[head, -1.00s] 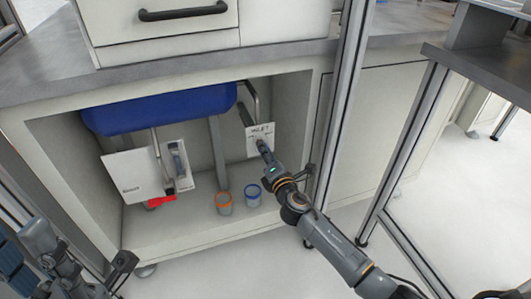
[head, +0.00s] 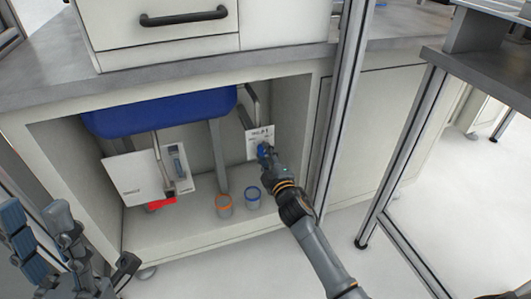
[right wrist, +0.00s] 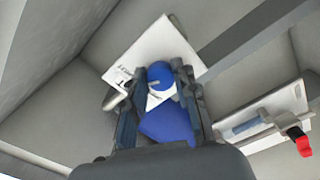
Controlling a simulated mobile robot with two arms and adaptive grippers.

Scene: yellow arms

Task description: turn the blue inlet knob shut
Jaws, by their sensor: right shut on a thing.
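The blue inlet knob (head: 263,151) sits in front of a white labelled plate (head: 259,136) inside the right part of the open cabinet. My right gripper (head: 265,154) is shut on it. In the right wrist view, the blue knob (right wrist: 167,124) with a white mark lies between the two fingers, and the plate (right wrist: 150,50) is behind. The fingers hide part of the knob. My left gripper (head: 38,215) is at the lower left, outside the cabinet, with its fingers apart and nothing seen between them.
A blue basin (head: 160,110) hangs under the counter. A white panel (head: 135,178) and a red part (head: 160,203) are at the left. A metal post (head: 335,125) rises beside my right arm.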

